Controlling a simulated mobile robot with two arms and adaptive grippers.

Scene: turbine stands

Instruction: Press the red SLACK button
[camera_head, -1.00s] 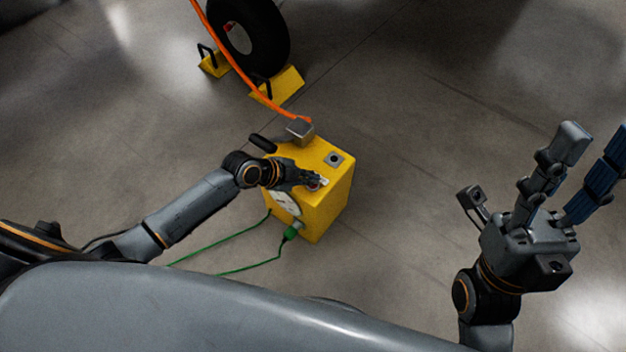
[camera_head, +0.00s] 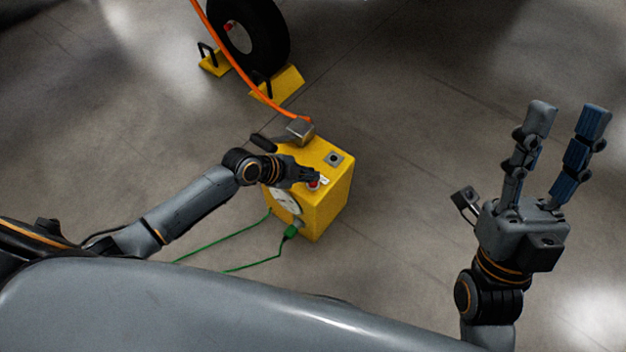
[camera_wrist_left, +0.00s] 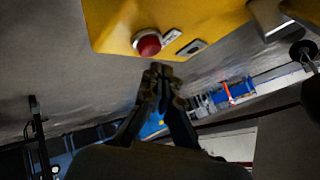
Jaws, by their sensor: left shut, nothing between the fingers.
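The red button (camera_head: 314,183) sits on top of the yellow box (camera_head: 322,213), near its front edge. In the left wrist view the red button (camera_wrist_left: 149,43) is a round red dome on the yellow face, beside a pale label (camera_wrist_left: 171,37). My left gripper (camera_head: 316,176) is shut and empty, with its fingertips right by the button in the head view. In the left wrist view its fingertips (camera_wrist_left: 161,70) are just below the button, with a small gap in the picture. I cannot tell whether they touch. My right gripper (camera_head: 566,106) is open and empty, raised at the right.
A metal block (camera_head: 300,130) with a black handle and an orange hose (camera_head: 250,83) is at the box's back. A green cable (camera_head: 255,264) plugs into its front. A tire (camera_head: 262,40) with yellow chocks (camera_head: 280,85) stands behind. Floor to the right is clear.

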